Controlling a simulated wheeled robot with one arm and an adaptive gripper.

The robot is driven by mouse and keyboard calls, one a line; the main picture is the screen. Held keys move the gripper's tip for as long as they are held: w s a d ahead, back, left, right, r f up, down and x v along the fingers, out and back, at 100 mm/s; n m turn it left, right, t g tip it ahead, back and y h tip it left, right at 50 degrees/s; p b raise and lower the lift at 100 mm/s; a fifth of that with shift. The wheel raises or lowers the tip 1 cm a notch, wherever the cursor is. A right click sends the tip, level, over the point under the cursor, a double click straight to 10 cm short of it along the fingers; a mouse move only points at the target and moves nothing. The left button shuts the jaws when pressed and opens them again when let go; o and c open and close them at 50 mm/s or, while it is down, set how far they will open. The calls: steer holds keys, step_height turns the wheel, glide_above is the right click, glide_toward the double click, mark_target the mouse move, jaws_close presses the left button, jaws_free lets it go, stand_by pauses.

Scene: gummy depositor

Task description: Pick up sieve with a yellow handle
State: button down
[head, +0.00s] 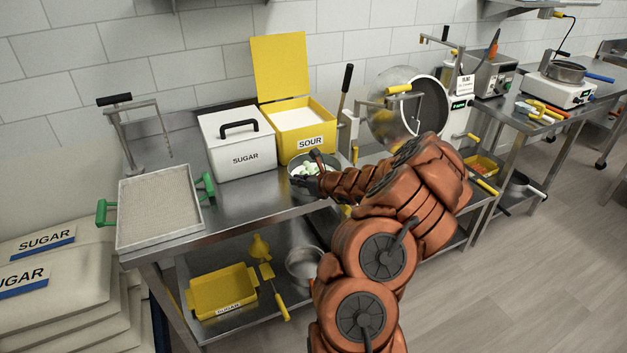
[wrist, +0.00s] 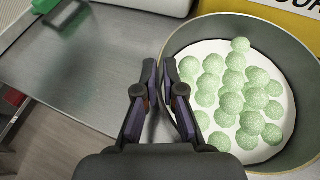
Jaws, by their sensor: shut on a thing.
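I cannot clearly make out a sieve with a yellow handle. A yellow-handled tool (head: 281,306) lies on the lower shelf, but its kind is unclear. My gripper (head: 316,184) is at the left table, beside the SOUR box. In the wrist view, my gripper (wrist: 167,64) has its fingers close together at the left rim of a round metal bowl (wrist: 185,42), shut on that rim. The bowl holds white powder and several green sugared balls (wrist: 238,88). It also shows in the head view (head: 294,176), partly hidden by my gripper.
A rectangular sieve (head: 158,212) with green handles sits at the table's left end. A white SUGAR box (head: 238,158) and an open yellow SOUR box (head: 318,131) stand behind. A yellow tray (head: 222,292) and a metal pot (head: 303,262) are on the lower shelf.

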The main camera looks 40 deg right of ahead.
step_height(320, 180, up, 10)
steer(key=shift+r+b, duration=0.1)
steer(key=shift+b, duration=0.6)
steer(key=c, duration=1.8)
jaws_free()
jaws_close()
